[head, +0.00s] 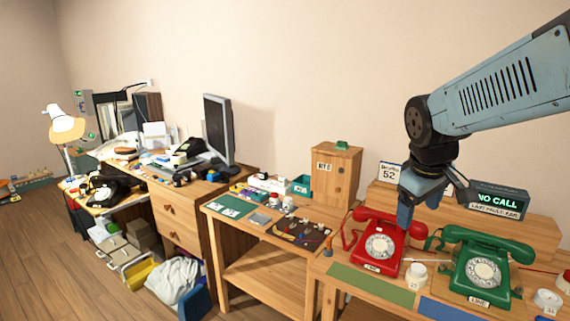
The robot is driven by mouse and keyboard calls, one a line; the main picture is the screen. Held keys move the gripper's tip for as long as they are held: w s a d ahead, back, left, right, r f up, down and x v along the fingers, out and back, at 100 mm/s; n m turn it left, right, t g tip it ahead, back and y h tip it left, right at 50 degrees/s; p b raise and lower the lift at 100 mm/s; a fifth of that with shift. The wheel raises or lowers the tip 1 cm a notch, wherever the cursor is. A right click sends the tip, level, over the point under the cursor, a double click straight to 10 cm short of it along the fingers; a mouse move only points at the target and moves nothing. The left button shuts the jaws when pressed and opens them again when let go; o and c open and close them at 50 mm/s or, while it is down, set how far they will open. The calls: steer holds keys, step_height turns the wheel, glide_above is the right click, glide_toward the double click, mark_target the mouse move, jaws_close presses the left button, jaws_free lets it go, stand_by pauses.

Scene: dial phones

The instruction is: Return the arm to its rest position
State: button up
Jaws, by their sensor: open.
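My gripper (408,208) hangs at the end of my blue-grey arm, which reaches in from the upper right. It is over the right end of the red dial phone (372,257), with its fingers pointing down near the handset. I cannot tell from this view whether it touches the handset. The gripper is open, and no held object shows in it. The green dial phone (473,271) stands to the right, with its handset lying on top.
A sign reading "NO CALL" (498,201) stands behind the green phone. A card with "52" (390,172) and a wooden cabinet (336,178) stand further left. White cups (415,272) sit between the phones and at right. A cluttered desk with a monitor (218,128) is at left.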

steer(key=s+a+r+m+t+y, duration=0.2)
steer(key=s+m, duration=0.3)
steer(key=s, duration=0.4)
steer(key=shift+s+a+r, duration=0.15)
steer(key=shift+a+r, duration=0.3)
steer(key=shift+a, duration=0.45)
